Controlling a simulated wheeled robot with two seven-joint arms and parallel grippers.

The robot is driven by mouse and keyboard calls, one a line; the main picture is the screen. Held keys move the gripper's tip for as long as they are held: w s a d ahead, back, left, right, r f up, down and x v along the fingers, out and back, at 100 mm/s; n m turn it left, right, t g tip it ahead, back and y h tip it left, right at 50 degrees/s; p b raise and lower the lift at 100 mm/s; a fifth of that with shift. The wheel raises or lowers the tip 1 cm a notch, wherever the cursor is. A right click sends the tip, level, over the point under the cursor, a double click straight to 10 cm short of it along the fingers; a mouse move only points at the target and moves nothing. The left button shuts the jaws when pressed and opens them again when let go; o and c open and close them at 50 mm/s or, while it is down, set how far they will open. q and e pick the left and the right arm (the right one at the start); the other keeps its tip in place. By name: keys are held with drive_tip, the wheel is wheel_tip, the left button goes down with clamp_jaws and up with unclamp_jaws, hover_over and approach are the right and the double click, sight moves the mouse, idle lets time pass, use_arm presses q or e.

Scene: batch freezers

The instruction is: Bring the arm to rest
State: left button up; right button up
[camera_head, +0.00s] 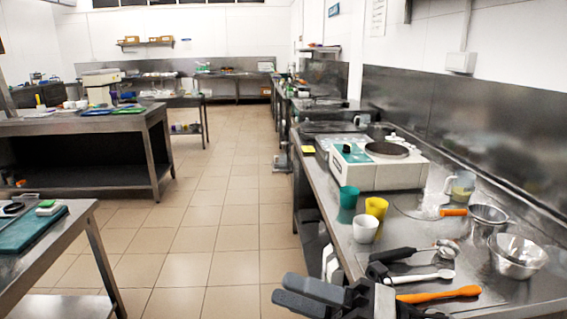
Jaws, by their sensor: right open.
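My right gripper (280,289) shows at the bottom centre of the head view. Its two dark fingers point left, apart from each other, with nothing seen between them. It is beside the front left edge of the right-hand steel counter (480,290), over the tiled floor. Part of my right arm is cut off by the bottom edge of the picture. My left gripper is not in view.
A steel table (60,240) is at left. The tiled aisle (225,215) is clear.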

drive_tip(key=w+d+f+m+t+h, duration=0.2)
drive_tip(key=d+f+m+t+h, duration=0.35)
drive_tip(key=m, duration=0.65)
drive_tip(key=w+d+f+m+t+h, duration=0.2)
drive_tip(key=f+m+t+h, duration=0.4)
drive_tip(key=f+m+t, duration=0.5)
use_arm(q)
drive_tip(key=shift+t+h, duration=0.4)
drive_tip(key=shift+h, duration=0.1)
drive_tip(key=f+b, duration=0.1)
drive_tip(key=b, duration=0.2)
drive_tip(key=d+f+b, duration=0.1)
drive_tip(key=b, duration=0.2)
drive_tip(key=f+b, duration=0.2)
drive_tip(key=b, duration=0.2)
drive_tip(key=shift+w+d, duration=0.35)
use_arm(e)
drive_tip(key=s+d+f+m+g+h, duration=0.1)
drive_tip(key=s+f+m+g+h, duration=0.1)
drive_tip(key=f, duration=0.5)
drive_tip(key=s+d+f+m+g+h, duration=0.2)
drive_tip(key=s+f+m+g, duration=0.2)
drive_tip(key=s+f+m, duration=0.2)
drive_tip(key=s+d+f+m+g+h, duration=0.1)
drive_tip(key=s+f+m+g+h, duration=0.1)
drive_tip(key=s+f+m, duration=0.3)
wheel_tip(320, 180, down, 3)
drive_tip(key=shift+d+f+m+g+h, duration=0.15)
drive_tip(key=shift+f+m+g+h, duration=0.05)
drive_tip(key=shift+m+g+h, duration=0.2)
